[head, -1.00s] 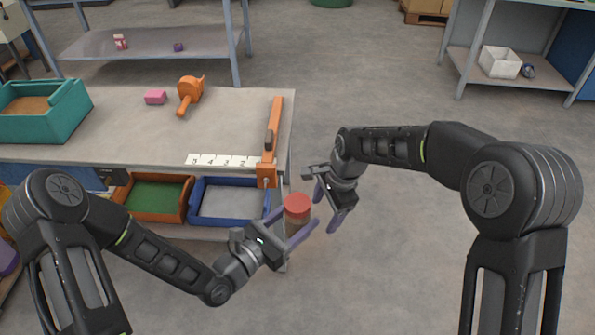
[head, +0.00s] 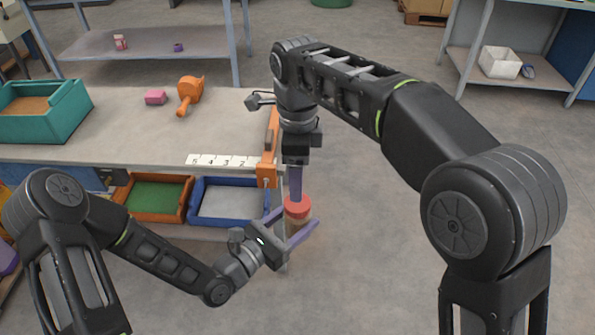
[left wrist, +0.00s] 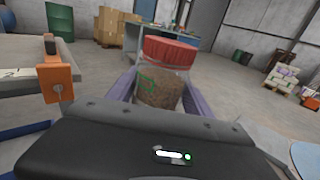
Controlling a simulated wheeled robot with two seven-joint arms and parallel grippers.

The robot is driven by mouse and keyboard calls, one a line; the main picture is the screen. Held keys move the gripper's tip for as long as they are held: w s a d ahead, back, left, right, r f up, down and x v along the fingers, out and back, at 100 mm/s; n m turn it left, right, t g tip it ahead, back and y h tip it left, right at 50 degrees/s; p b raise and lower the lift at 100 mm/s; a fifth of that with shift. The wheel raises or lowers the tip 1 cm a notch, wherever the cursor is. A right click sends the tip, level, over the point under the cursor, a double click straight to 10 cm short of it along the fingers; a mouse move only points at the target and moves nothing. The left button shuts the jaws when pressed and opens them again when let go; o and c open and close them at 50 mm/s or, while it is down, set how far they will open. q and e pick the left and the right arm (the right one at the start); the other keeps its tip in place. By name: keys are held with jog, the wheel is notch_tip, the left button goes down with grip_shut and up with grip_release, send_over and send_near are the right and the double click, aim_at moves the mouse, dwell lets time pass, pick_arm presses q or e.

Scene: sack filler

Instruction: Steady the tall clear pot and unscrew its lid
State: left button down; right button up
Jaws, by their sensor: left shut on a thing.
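The tall clear pot with brown contents shows in the left wrist view (left wrist: 160,90), upright, with a red screw lid (left wrist: 169,52) on top. In the head view the red lid (head: 297,207) shows just right of the bench end. My left gripper (head: 296,226) is shut on the pot, one purple finger on each side below the lid. My right gripper (head: 296,190) points straight down over the lid. Its fingers overlap in one purple strip, so their opening and any contact with the lid are unclear.
The bench (head: 130,140) has an orange clamp-like post (head: 267,170) at its end, close to the pot. A blue tray (head: 230,202) and an orange tray with green inside (head: 155,197) sit below. Open floor lies to the right.

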aim_at(297, 218)
jog(key=shift+f, duration=3.95)
jog(key=shift+c, duration=0.2)
